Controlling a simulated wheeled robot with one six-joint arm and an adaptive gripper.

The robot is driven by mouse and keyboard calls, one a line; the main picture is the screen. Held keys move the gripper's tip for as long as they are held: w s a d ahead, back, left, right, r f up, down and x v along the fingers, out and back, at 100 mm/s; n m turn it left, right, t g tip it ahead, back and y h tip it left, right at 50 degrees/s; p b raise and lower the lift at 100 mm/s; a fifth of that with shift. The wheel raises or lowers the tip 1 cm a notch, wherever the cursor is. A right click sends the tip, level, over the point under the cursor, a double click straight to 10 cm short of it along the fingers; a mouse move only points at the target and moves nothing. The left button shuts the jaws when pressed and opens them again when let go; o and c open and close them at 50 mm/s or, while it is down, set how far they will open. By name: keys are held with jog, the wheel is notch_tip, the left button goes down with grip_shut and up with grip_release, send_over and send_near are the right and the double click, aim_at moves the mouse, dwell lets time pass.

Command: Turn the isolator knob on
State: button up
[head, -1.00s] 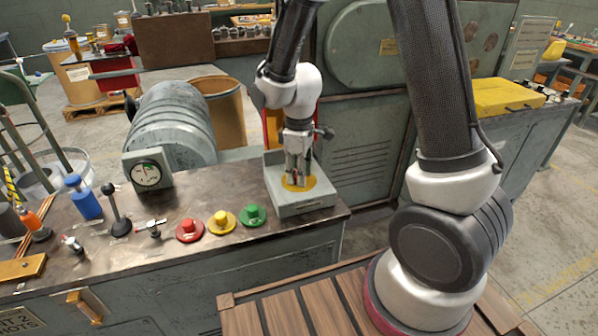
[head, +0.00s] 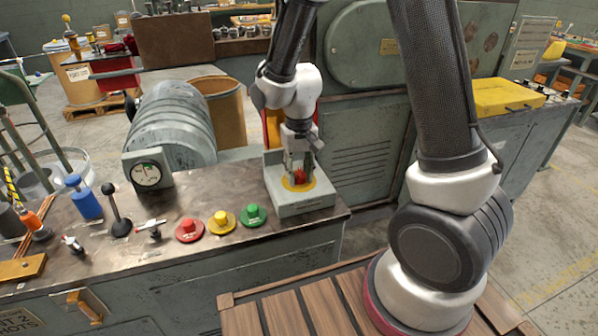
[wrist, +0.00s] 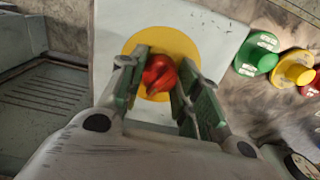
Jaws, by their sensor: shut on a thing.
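The isolator knob is red and sits on a round yellow plate (head: 299,187) on top of a grey box (head: 306,205) at the right end of the bench. In the wrist view the red knob (wrist: 158,75) stands in front of the yellow disc (wrist: 180,45). My gripper (head: 299,172) points down over the box. In the wrist view its two green-padded fingers (wrist: 160,88) stand on either side of the knob, shut on it. The fingers partly hide the knob and disc.
Red (head: 189,230), yellow (head: 221,222) and green (head: 253,215) push buttons line the bench left of the box. A dial gauge (head: 147,175), a black-knobbed lever (head: 115,212) and a blue handle (head: 85,200) stand further left.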

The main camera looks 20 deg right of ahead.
aim_at(299, 171)
jog(key=shift+w+m, duration=0.1)
jog(key=shift+m, duration=2)
jog(key=o, duration=1.1)
jog(key=shift+r, duration=0.1)
notch_tip(299, 171, up, 12)
jog(key=shift+f, duration=0.1)
